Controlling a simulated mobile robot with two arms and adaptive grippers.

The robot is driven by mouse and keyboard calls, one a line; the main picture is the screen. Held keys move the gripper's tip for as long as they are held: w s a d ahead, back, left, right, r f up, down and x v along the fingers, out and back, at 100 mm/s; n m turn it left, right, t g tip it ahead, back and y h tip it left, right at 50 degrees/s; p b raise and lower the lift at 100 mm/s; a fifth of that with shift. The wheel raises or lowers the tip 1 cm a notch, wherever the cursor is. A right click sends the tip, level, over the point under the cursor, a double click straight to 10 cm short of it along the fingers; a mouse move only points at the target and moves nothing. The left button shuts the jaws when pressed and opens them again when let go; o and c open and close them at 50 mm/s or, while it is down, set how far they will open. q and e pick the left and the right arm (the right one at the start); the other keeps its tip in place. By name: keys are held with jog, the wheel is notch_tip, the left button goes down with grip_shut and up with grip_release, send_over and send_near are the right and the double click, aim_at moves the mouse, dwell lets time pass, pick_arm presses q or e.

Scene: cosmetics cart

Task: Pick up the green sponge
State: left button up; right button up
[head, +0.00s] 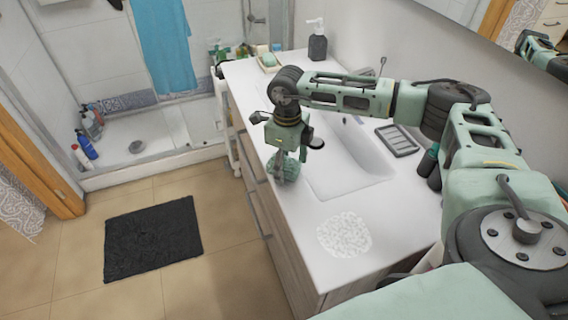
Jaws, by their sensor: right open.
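A green, rough-textured sponge (284,168) sits on the white countertop, left of the sink basin. My right gripper (288,152) points down directly over it, with the fingers at its upper part. The gripper is open, and its body hides the top of the sponge. I cannot tell whether the fingers touch it. My left gripper is not in view.
The sink basin (345,175) is right of the sponge. A green soap (268,60) in a dish and a dark pump bottle (317,42) stand at the back.

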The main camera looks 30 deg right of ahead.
aim_at(286, 162)
jog(key=c, duration=0.8)
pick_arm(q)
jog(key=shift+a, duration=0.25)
pick_arm(e)
jog(key=c, duration=0.5)
jog(key=shift+o, duration=0.2)
jog(key=shift+r, duration=0.1)
jog(key=shift+w+r+b, duration=0.1)
jog(key=shift+r+b, duration=0.25)
jog(key=shift+r, duration=0.15)
notch_tip(286, 162, up, 3)
jog(key=shift+f+b, duration=0.2)
jog(key=shift+b, duration=0.35)
pick_arm(q)
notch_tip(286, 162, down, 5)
jog(key=b, duration=0.3)
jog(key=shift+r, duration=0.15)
pick_arm(e)
jog(key=s+d+r, duration=0.1)
jog(key=s+r, duration=0.6)
jog(key=s, duration=0.4)
jog(key=shift+s+r, duration=0.15)
jog(key=shift+s, duration=0.25)
